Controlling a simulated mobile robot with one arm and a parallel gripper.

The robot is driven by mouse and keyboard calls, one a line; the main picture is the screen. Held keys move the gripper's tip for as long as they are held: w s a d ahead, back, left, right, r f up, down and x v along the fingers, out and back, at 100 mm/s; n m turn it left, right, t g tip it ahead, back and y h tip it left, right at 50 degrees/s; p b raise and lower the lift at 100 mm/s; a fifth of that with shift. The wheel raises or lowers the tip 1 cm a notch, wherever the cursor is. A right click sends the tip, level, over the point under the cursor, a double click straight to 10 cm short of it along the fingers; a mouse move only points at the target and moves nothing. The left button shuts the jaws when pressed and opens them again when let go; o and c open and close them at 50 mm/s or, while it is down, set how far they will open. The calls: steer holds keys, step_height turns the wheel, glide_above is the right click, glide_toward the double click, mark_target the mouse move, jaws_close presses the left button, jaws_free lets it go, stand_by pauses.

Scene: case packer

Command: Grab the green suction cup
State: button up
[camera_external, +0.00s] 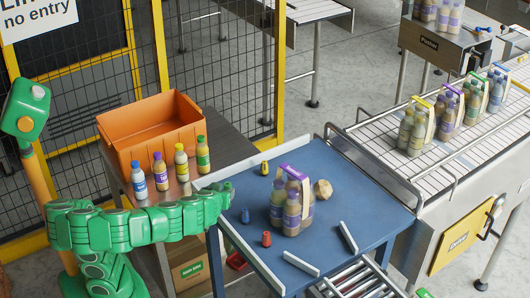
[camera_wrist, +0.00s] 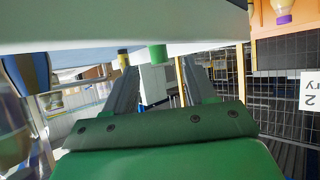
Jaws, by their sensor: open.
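The green suction cup (camera_wrist: 157,53) shows in the wrist view as a short green cylinder at the table edge, between the lines of my two fingers. My gripper (camera_wrist: 157,76) is open, with a clear gap between its fingers, and nothing is gripped. In the external view my gripper (camera_external: 226,189) is at the left edge of the blue table (camera_external: 335,197), low over its surface. The green cup cannot be told apart from my green gripper there. The wrist view appears upside down.
A yellow cup (camera_external: 264,169), a blue cup (camera_external: 245,215) and a red cup (camera_external: 267,239) stand on the table. Several bottles and an orange crate (camera_external: 150,130) are at left.

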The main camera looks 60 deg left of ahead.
mark_target(227, 189)
steer(key=shift+x, duration=3.05)
steer(key=shift+d+f, duration=0.15)
steer(key=shift+d, duration=0.05)
steer(key=shift+c, duration=0.2)
steer(key=c, duration=1)
